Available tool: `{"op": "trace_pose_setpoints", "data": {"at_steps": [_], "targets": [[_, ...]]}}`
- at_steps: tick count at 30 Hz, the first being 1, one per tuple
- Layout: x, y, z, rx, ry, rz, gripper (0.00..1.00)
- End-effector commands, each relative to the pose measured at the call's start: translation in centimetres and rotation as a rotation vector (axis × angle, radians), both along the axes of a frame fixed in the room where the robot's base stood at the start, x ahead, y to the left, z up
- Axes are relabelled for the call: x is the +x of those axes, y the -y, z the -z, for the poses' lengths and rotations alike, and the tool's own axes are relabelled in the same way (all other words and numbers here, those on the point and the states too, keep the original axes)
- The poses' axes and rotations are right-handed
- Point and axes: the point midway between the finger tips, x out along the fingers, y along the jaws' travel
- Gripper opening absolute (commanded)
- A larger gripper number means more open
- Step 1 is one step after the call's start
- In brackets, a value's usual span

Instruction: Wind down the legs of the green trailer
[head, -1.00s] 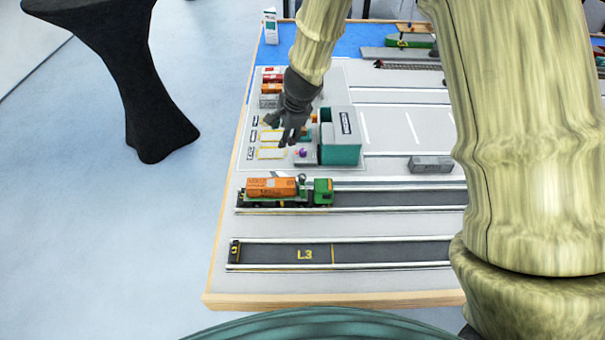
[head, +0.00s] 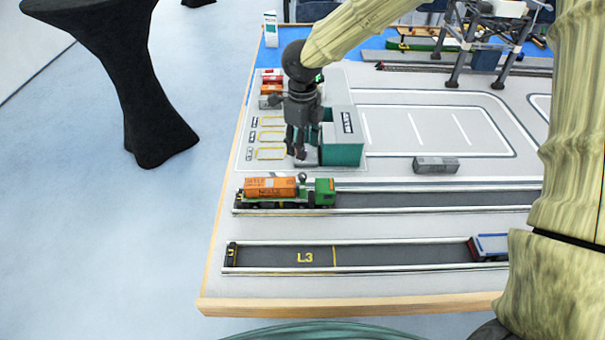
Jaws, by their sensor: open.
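A green vehicle (head: 322,192) carrying an orange container (head: 270,188) stands on the upper dark lane, its green block at the right end. I cannot tell which part of it is the trailer. A small round grey-green part (head: 302,178) rises beside the container's right end. Its legs are too small to make out. My gripper (head: 297,150) points down with its fingers apart and empty, in the picture just above the vehicle and left of the teal building. The gripper covers the spot in front of the building's left side.
A teal and grey building (head: 342,150) stands right of my gripper. A grey container (head: 436,165) lies further right. The L3 lane (head: 390,257) is bare up to a blue and red vehicle (head: 490,246). A gantry crane (head: 480,50) stands at the back right.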

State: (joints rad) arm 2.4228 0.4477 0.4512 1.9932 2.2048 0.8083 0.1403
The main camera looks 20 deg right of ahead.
Motion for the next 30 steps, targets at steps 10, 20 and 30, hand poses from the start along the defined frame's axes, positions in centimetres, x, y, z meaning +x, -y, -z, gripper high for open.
{"op": "trace_pose_setpoints", "data": {"at_steps": [10,20,30], "targets": [[-0.2,0.0,3.4,-0.001,-0.01,0.002,0.45],[-0.2,0.0,8.5,0.0,-0.008,0.003,0.45],[-0.1,-0.1,10.7,0.001,-0.005,0.003,0.45]]}}
